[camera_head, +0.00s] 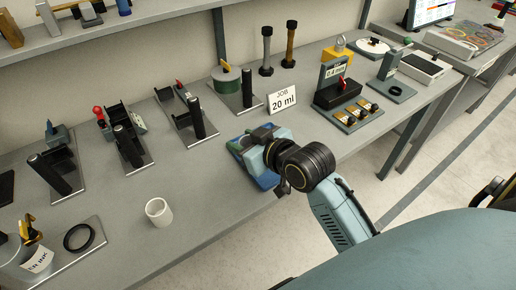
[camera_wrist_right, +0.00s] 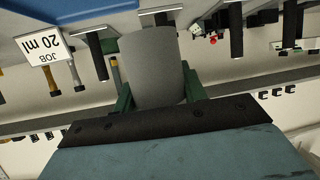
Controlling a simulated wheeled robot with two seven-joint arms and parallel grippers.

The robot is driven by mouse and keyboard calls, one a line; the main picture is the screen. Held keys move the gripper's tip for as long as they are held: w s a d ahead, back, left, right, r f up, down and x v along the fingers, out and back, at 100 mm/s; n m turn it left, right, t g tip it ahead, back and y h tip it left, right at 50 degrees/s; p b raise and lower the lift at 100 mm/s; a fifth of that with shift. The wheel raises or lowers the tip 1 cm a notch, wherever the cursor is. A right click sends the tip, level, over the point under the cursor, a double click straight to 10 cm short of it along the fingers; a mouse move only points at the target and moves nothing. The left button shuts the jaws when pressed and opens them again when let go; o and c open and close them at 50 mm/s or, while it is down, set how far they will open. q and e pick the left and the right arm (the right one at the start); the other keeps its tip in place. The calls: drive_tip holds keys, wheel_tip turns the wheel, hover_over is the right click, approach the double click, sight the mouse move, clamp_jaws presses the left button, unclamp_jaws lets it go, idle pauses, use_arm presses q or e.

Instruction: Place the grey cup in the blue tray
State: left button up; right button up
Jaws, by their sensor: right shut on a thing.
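The grey cup (camera_wrist_right: 152,72) is held between the green fingers of my right gripper (camera_wrist_right: 154,90) in the wrist view, which shows the scene upside down. In the head view my right gripper (camera_head: 262,147) is over the blue tray (camera_head: 262,179) near the front edge of the bench and covers much of it. The cup is not clearly visible there, hidden by the gripper and wrist. Blue also shows at the top of the wrist view, beside the cup; I cannot tell whether the cup touches the tray. My left gripper is not in view.
A white cup (camera_head: 159,212) stands on the bench to the left. A "JOB 20 ml" card (camera_head: 282,101) stands behind the tray. A dark stand with brass parts (camera_head: 339,93) is at right; several fixtures on plates line the back. The front middle of the bench is clear.

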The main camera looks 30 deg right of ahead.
drive_tip(key=w+d+n+g+y+p, duration=0.1)
drive_tip(key=w+d+n+y+p, duration=0.15)
drive_tip(key=d, duration=0.55)
drive_tip(key=shift+y, duration=0.35)
drive_tip(key=f, duration=0.3)
drive_tip(key=f+b, duration=0.1)
drive_tip(key=f, duration=0.2)
drive_tip(key=f+b, duration=0.1)
drive_tip(key=f, duration=0.2)
drive_tip(key=shift+d, duration=0.25)
use_arm(q)
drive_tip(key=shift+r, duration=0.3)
drive_tip(key=shift+b, duration=0.3)
use_arm(e)
drive_tip(key=o, duration=0.6)
drive_tip(key=shift+f, duration=0.15)
drive_tip(key=o, duration=0.4)
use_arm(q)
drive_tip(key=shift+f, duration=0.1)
